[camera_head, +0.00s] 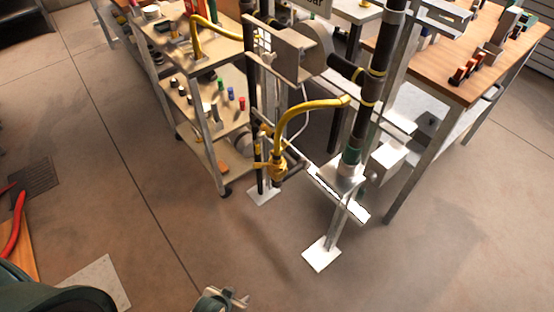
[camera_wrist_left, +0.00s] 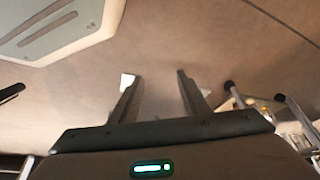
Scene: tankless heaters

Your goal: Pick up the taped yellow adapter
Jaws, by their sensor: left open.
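I cannot pick out a taped yellow adapter with certainty. A yellow fitting (camera_head: 278,167) sits low on the pipe stand, at the bottom of a curved yellow hose (camera_head: 310,105). Another bent yellow pipe (camera_head: 197,38) stands on the cart's upper shelf. My left gripper (camera_head: 228,298) is at the bottom edge of the head view, well below and apart from these yellow parts. In the left wrist view its two fingers (camera_wrist_left: 158,92) are spread, with only floor visible between them. My right gripper is in neither view.
The pipe stand has white foot plates (camera_head: 321,254) on the floor. A shelved cart (camera_head: 208,130) with small coloured items stands behind it at left. A wooden-topped workbench (camera_head: 440,60) with tools is at right. The floor at left centre is clear.

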